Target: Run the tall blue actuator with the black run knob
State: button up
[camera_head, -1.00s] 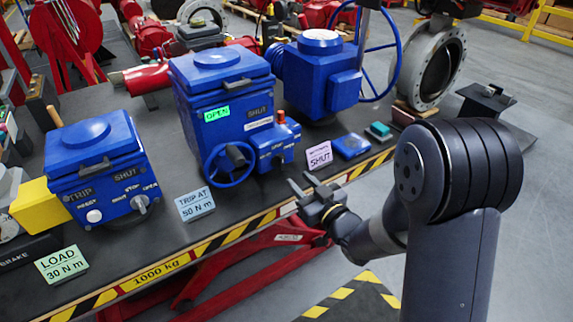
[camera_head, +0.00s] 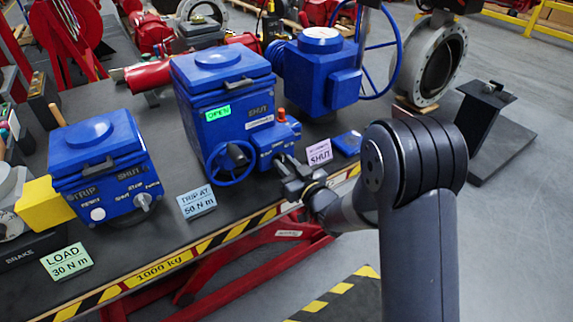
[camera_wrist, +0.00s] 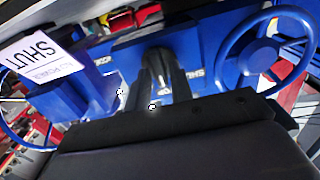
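The tall blue actuator (camera_head: 222,75) stands mid-bench with a lit green OPEN window, a handwheel (camera_head: 232,162) and a small side control box (camera_head: 276,138) with an orange-red top piece (camera_head: 282,115). My gripper (camera_head: 287,166) is right at the front of that control box and covers its lower face in the head view. In the wrist view my gripper's fingers (camera_wrist: 162,82) point at the blue box, with a gap between them. A dark rounded part, seemingly the black run knob (camera_wrist: 159,57), shows between their tips. Contact cannot be told.
A SHUT tag (camera_head: 319,153) stands close right of my gripper. A TRIP AT 50 N m tag (camera_head: 196,202) is left. A smaller blue actuator (camera_head: 104,165) with a LOAD 30 N m tag (camera_head: 66,262) stands further left. A blue gearbox (camera_head: 322,75) is behind right.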

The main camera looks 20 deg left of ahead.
grip_shut()
jog(key=shift+f+b, duration=0.1)
jog(key=shift+b, duration=0.4)
jog(key=n+b, duration=0.1)
jog(key=b, duration=0.1)
jog(key=n+b, duration=0.1)
jog(key=b, duration=0.2)
jog(key=shift+f+n, duration=0.25)
jog(key=shift+n, duration=0.15)
jog(key=n+b, duration=0.3)
jog(key=b, duration=0.3)
jog(key=shift+s+n, duration=0.1)
jog(key=shift+n, duration=0.3)
jog(key=n+b, duration=0.2)
jog(key=b, duration=0.1)
jog(key=shift+a+r+n, duration=0.1)
jog(key=shift+r+n, duration=0.15)
jog(key=shift+n, duration=0.05)
jog(key=shift+b, duration=0.3)
